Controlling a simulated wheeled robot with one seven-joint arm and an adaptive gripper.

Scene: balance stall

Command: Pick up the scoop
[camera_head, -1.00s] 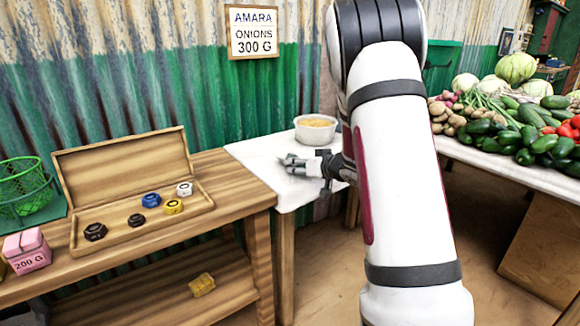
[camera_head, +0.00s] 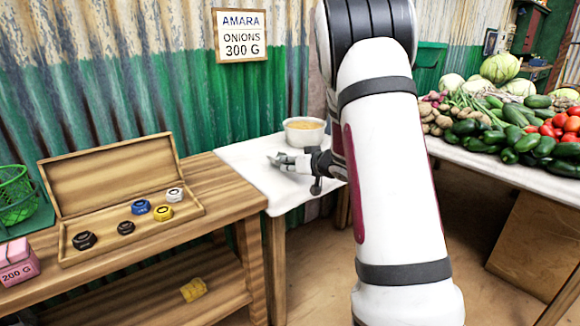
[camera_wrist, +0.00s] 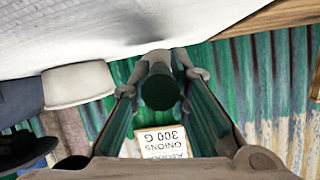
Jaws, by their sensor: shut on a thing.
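My gripper (camera_head: 298,163) is low over the white-topped table in the head view, just in front of the pale bowl. It is shut on the scoop; a grey metal part (camera_head: 279,160) shows at its tip. In the wrist view, the scoop's dark round handle end (camera_wrist: 160,88) sits between the two fingers, with a paler grey part behind it. The rest of the scoop is hidden or too small to make out. I cannot tell whether the scoop touches the tabletop.
A pale bowl (camera_head: 305,132) with yellowish contents stands behind the gripper, and shows in the wrist view (camera_wrist: 78,86). A wooden bench (camera_head: 220,198) at left carries an open box (camera_head: 190,212) of coloured weights. Vegetables (camera_head: 500,130) cover the right table.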

